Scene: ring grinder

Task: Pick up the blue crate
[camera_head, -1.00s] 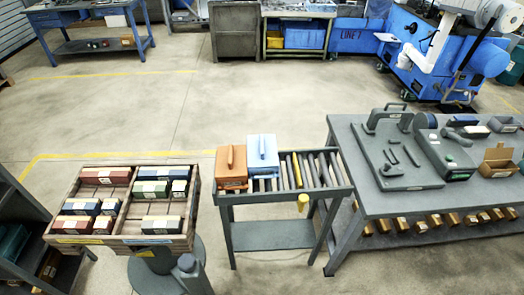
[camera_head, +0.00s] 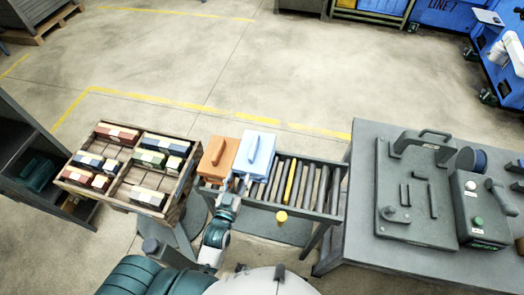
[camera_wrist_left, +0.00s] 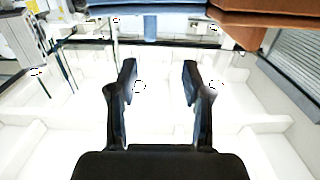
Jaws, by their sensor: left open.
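The light blue crate (camera_head: 257,150), a box with a handle on its lid, sits at the left end of the roller stand (camera_head: 325,215). An orange-brown crate (camera_head: 216,165) stands beside it on the left. My left gripper (camera_head: 238,184) is at the near side of the blue crate, by its lower left corner. In the left wrist view my left gripper (camera_wrist_left: 158,76) has its fingers apart with nothing between them. There the blue crate (camera_wrist_left: 125,9) and orange-brown crate (camera_wrist_left: 250,14) show only at the top edge. My right gripper is not in view.
A wooden tray (camera_head: 128,195) with several coloured blocks stands to the left. A grey table (camera_head: 365,255) with a grey machine (camera_head: 475,208) is to the right.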

